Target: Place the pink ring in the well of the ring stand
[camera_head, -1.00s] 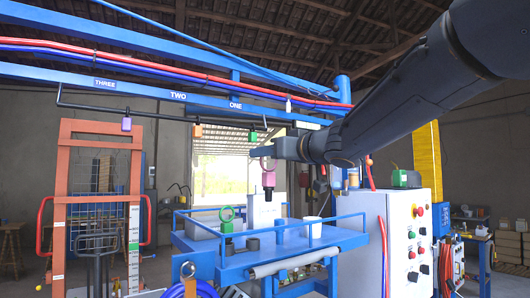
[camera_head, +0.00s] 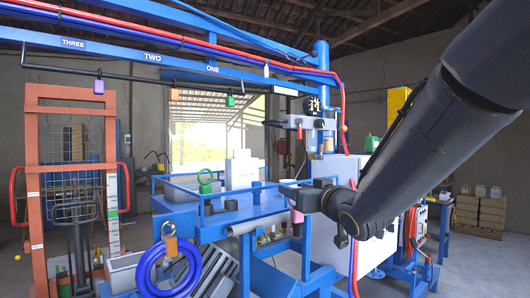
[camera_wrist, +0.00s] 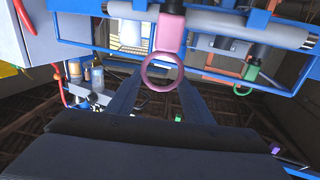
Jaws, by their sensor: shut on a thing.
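The pink ring (camera_wrist: 147,72) hangs between the two fingers of my gripper (camera_wrist: 161,82) in the wrist view, with a pink block (camera_wrist: 172,30) joined to it. In the head view my gripper (camera_head: 297,193) is shut on this piece; the pink part (camera_head: 297,215) shows just below the fingers, with a dark end under it. It is beside the right end of the blue-railed table (camera_head: 262,212). A green ring (camera_head: 205,174) stands upright on that table. A short dark cylinder (camera_head: 231,204) is beside it. I cannot tell which piece is the ring stand; its well is not clearly visible.
Table rails and a white box (camera_head: 241,170) stand around the tabletop. A white control cabinet (camera_head: 335,190) is behind my arm. A blue hose coil (camera_head: 160,275) hangs at the front left. An orange frame (camera_head: 35,190) stands at the far left.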

